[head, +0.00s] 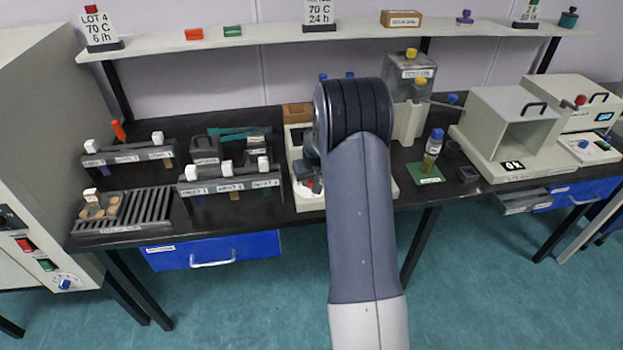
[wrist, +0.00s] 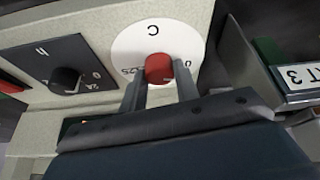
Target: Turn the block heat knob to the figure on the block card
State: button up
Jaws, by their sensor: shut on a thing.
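The red knob (wrist: 159,68) sits on a round white dial (wrist: 133,42) marked C in the wrist view, with a 0 at right and a larger, partly hidden figure at left. My gripper (wrist: 163,85) is shut on the red knob, one finger on each side. The knob's pointer is hidden. In the head view my arm covers most of the pale machine (head: 309,203) and the gripper is mostly hidden. Cards along the shelf include one reading 70 C 6 h (head: 100,29) and one reading 70 C 24 h (head: 320,13); I cannot tell which is the block card.
A black knob (wrist: 66,80) on a dark plate marked h is left of the dial. A rack with a label ending in T 3 (wrist: 302,74) stands close at right. A labelled rack (head: 229,185) and a bottle on a green mat (head: 425,174) flank the machine.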

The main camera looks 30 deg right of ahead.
jog(key=m+b, duration=0.1)
jog(key=m+h+b, duration=0.1)
jog(key=m+b, duration=0.3)
jog(key=shift+w+a+f+g+h, duration=0.15)
jog(key=shift+f+g+h, duration=0.1)
jog(key=shift+g+h, duration=0.15)
jog(key=m+g+h+b, duration=0.1)
jog(key=m+b, duration=0.2)
jog(key=m, duration=0.1)
jog(key=shift+r, duration=0.2)
jog(key=shift+r+m+b, duration=0.1)
jog(key=shift+m+b, duration=0.2)
jog(key=shift+m, duration=0.1)
jog(key=o, duration=1)
jog(key=shift+a, duration=0.1)
jog(key=shift+c, duration=0.2)
jog(key=v, duration=1)
jog(key=shift+a+r, duration=0.2)
jog(key=shift+r, duration=0.15)
jog(key=shift+w, duration=0.15)
